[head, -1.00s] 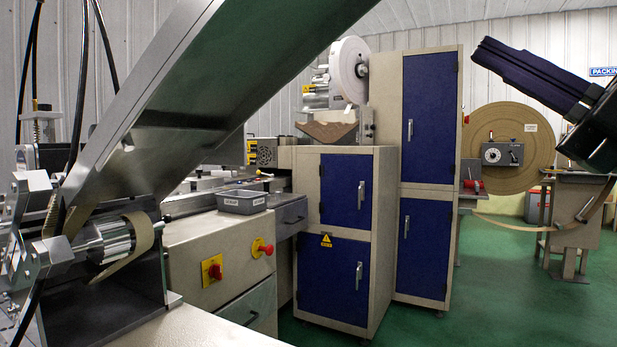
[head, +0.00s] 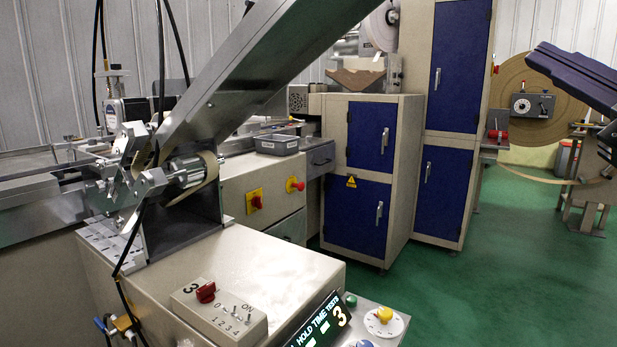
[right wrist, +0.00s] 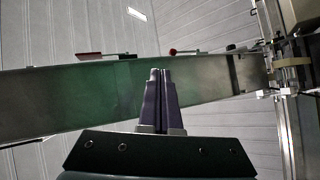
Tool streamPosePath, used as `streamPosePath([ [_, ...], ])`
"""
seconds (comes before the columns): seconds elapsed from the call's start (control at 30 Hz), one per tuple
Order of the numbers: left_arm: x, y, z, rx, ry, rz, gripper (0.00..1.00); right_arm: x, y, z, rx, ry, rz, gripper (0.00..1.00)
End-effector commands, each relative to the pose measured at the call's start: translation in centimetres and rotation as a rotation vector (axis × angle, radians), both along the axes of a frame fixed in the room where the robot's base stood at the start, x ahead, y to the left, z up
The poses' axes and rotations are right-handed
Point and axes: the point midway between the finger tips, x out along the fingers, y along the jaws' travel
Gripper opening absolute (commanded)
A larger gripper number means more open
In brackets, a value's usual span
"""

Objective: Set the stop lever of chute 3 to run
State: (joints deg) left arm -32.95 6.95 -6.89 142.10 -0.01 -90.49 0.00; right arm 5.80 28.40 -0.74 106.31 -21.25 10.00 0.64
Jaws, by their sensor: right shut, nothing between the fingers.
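A sloped grey metal chute (head: 270,70) runs from the top middle down to a roller unit at the left in the head view. In front stands a beige box (head: 220,312) marked 3, with a red knob (head: 206,292) and small toggles numbered 1 to 4. I cannot tell which part is the stop lever or its setting. In the right wrist view a long metal channel (right wrist: 60,100) lies behind the fingers, with a red flat part (right wrist: 104,55) and a dark red knob (right wrist: 173,51) at its edge. My right gripper (head: 540,52) is shut and empty, apart from these parts.
A display (head: 318,325) reads HOLD TIME TESTS 3, beside a panel with a yellow knob (head: 384,314). Blue-doored cabinets (head: 370,150) stand in the middle. A grey tray (head: 277,145) sits on the machine. Green floor (head: 480,285) is free at the right.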

Motion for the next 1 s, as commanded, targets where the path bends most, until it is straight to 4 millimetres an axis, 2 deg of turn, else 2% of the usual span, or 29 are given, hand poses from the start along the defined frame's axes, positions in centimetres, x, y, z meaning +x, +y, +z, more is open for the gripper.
streamPosePath([
  [0.03, 0.0, 0.0, 1.5, 0.000, 0.001, -0.001, 0.50, 0.0, -0.1, 0.0, 0.046, 0.065, -0.028, 0.00],
  [0.13, -0.1, 0.0, 3.3, 0.002, 0.002, -0.001, 0.50, -0.3, -0.6, -2.0, 0.147, 0.228, -0.106, 0.00],
  [0.27, -0.1, 0.1, 6.7, 0.002, 0.004, -0.001, 0.50, -2.7, -0.9, -6.3, 0.306, 0.547, -0.236, 0.00],
  [0.37, -0.2, 0.1, 9.1, 0.002, 0.005, -0.001, 0.50, -6.8, -0.3, -10.3, 0.416, 0.840, -0.335, 0.00],
  [0.43, -0.2, 0.1, 10.6, 0.002, 0.005, -0.001, 0.50, -10.4, 0.6, -12.5, 0.473, 1.038, -0.392, 0.00],
  [0.5, -0.2, 0.1, 11.9, 0.003, 0.006, -0.001, 0.50, -14.4, 1.6, -14.1, 0.514, 1.223, -0.439, 0.00],
  [0.57, -0.2, 0.1, 13.0, 0.003, 0.006, -0.001, 0.50, -17.9, 2.6, -14.9, 0.540, 1.372, -0.473, 0.00],
  [0.6, -0.2, 0.1, 13.7, 0.003, 0.006, -0.001, 0.50, -20.2, 3.3, -15.2, 0.552, 1.467, -0.492, 0.00],
  [0.73, -0.2, 0.1, 15.6, 0.002, 0.007, 0.000, 0.50, -27.6, 5.5, -14.8, 0.571, 1.751, -0.538, 0.00],
  [0.8, -0.3, 0.0, 18.5, 0.002, 0.010, -0.001, 0.50, -27.4, 5.4, -11.8, 0.567, 1.751, -0.541, 0.00],
  [0.87, -0.3, 0.0, 20.6, 0.002, 0.010, 0.000, 0.50, -27.4, 5.3, -9.8, 0.566, 1.749, -0.541, 0.00],
  [1.0, -0.2, -0.1, 25.8, -0.003, 0.007, 0.002, 0.50, -27.3, 5.3, -4.6, 0.565, 1.748, -0.543, 0.00],
])
